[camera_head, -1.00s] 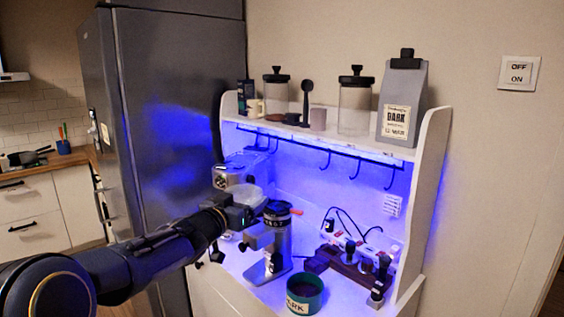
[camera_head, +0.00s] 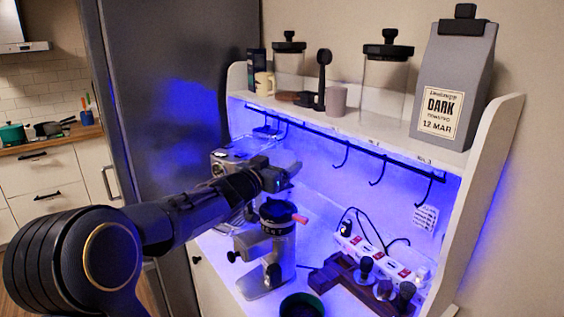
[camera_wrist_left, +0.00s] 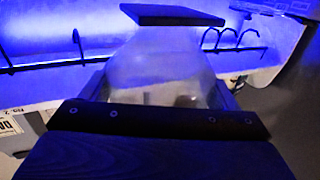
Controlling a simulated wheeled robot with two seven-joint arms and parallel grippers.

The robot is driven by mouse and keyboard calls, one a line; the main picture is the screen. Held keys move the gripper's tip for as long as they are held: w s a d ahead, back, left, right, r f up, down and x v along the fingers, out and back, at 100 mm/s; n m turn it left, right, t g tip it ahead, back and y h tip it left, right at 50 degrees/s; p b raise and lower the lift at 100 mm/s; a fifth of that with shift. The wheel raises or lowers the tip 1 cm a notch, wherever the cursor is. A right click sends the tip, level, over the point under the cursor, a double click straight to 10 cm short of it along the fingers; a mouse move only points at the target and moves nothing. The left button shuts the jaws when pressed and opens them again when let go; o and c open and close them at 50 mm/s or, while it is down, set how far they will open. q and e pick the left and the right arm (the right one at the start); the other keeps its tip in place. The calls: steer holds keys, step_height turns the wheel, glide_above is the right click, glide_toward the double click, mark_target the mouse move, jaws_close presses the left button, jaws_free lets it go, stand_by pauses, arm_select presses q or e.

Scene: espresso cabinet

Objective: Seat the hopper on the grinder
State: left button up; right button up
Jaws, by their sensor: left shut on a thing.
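The grinder (camera_head: 280,248) stands on the cabinet's lower surface, with a black round top and a red-orange lever at its side. My left gripper (camera_head: 276,180) is above and slightly behind the grinder's top, by the picture. It is shut on the hopper, a pale translucent vessel (camera_wrist_left: 160,65) with a dark flat plate at its top in the left wrist view. In the head view the hopper (camera_head: 286,160) shows only in part beyond the fingers. It appears apart from the grinder; its lower end is hidden. My right gripper is not in view.
A silver machine (camera_head: 228,160) stands behind my left arm. A power strip (camera_head: 385,255) and a dark wooden stand with tampers (camera_head: 350,280) are at right. A green-rimmed container (camera_head: 301,306) is in front. Hooks hang below the shelf holding jars and a DARK bag (camera_head: 452,85).

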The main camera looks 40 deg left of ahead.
arm_select(q)
steer(key=shift+s+r, duration=0.1)
steer(key=shift+f+b, duration=2.15)
steer(key=shift+f, duration=0.6)
steer(key=shift+f+b, duration=0.4)
steer(key=shift+f, duration=0.45)
stand_by(2.0)
steer(key=o, duration=1)
steer(key=shift+r+p, duration=3.3)
steer(key=shift+r, duration=0.2)
